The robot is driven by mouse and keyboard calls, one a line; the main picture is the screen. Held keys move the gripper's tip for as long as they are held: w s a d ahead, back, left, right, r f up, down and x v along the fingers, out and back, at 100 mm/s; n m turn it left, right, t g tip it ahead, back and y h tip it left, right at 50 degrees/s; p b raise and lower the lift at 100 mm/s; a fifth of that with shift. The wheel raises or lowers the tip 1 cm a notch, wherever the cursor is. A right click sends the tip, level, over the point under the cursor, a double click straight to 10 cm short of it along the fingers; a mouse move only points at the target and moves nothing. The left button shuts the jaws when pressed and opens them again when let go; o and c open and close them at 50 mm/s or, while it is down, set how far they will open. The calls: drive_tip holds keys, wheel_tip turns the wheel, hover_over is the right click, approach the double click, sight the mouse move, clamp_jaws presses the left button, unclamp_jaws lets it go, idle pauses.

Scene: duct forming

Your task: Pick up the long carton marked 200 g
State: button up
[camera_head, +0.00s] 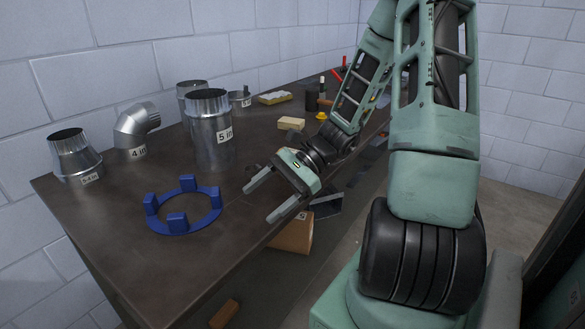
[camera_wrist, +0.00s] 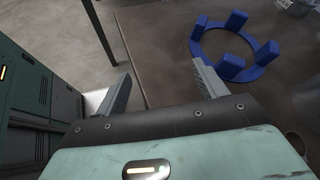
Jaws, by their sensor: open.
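No carton with a readable 200 g mark shows in either view. A brown carton (camera_head: 294,234) with a small label, too small to read, is below the table's front edge, partly hidden by my gripper and the table. A small tan block (camera_head: 291,123) lies on the table beyond my gripper; no mark on it can be read. My gripper (camera_head: 261,204) is open and empty above the table's front edge, right of the blue ring. In the wrist view its two fingers (camera_wrist: 160,85) stand apart with nothing between them.
On the dark table (camera_head: 130,225) are a blue ring with upright blocks (camera_head: 185,222), a 5 in duct (camera_head: 211,145), a 4 in elbow (camera_head: 135,128) and a reducer (camera_head: 73,158). An orange-brown piece (camera_head: 224,313) is below the table.

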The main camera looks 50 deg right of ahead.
drive_tip(key=s+d+f+m+t+h+b, duration=0.1)
drive_tip(key=s+d+m+t+h, duration=0.25)
drive_tip(key=d+m+t, duration=0.65)
drive_tip(key=s+d+m+t+h+b, duration=0.1)
drive_tip(key=s+d+m+t+h, duration=0.3)
drive_tip(key=d, duration=1)
drive_tip(key=shift+m+g+h, duration=0.25)
drive_tip(key=shift+m+g, duration=0.05)
drive_tip(key=shift+m, duration=0.2)
drive_tip(key=x, duration=1.8)
drive_tip(key=shift+w+f, duration=0.15)
drive_tip(key=shift+f, duration=0.05)
drive_tip(key=shift+c, duration=0.3)
drive_tip(key=c, duration=1)
drive_tip(key=shift+c, duration=0.6)
drive_tip(key=shift+r, duration=0.1)
